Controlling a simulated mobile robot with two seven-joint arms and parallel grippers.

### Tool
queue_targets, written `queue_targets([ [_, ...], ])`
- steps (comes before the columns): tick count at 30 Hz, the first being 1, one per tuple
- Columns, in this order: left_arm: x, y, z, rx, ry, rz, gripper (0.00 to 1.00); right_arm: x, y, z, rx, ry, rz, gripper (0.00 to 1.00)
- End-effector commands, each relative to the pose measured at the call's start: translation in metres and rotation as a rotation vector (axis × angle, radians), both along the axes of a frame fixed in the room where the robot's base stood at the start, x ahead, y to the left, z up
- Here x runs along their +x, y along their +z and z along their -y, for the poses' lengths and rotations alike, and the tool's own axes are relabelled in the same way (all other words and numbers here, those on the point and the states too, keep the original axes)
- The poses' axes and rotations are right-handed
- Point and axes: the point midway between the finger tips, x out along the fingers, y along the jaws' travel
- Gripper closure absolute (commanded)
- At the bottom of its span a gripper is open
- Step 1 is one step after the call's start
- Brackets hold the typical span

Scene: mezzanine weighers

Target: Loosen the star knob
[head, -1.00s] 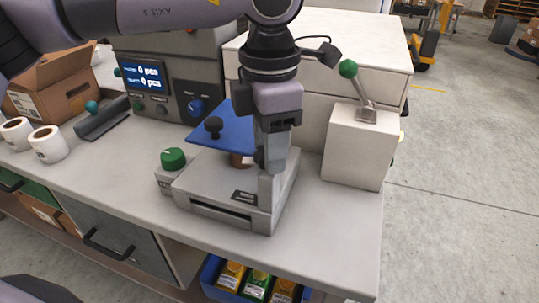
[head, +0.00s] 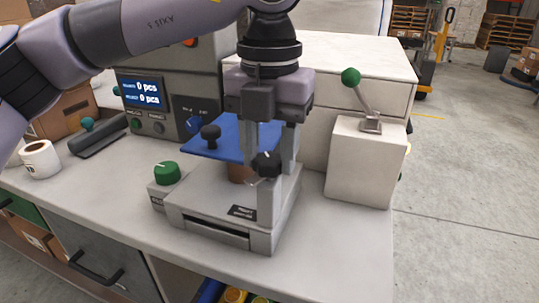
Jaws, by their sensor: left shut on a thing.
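The black star knob (head: 266,164), with a pale mark on its face, sits on the front right of a grey weigher-like fixture (head: 215,207). My left gripper (head: 268,158) comes down from above, its two fingers on either side of the knob, shut on it. The fingers partly hide the post behind the knob. A second black knob (head: 210,134) stands on the tilted blue plate (head: 232,142) behind, apart from the gripper. My right gripper is not in view.
A green knob (head: 166,173) is at the fixture's left. A grey box with a green-tipped lever (head: 350,77) stands close at the right. A display console (head: 145,93) is behind. White rolls (head: 40,158) lie at the left. The front counter strip is clear.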

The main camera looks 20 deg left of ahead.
Motion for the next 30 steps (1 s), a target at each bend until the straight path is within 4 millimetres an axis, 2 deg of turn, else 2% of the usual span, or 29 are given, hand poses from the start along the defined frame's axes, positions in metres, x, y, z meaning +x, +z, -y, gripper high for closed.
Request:
queue_targets([
  [12,0.0010,0.0008,-0.0005,-0.001,0.192,0.005,0.86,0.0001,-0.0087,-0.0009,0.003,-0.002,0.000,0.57],
  [29,0.0012,0.0017,-0.0009,-0.001,0.219,0.006,0.86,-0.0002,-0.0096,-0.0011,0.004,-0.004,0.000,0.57],
  [30,0.0013,0.0017,-0.0009,-0.001,0.219,0.006,0.43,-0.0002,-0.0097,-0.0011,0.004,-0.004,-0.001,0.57],
])
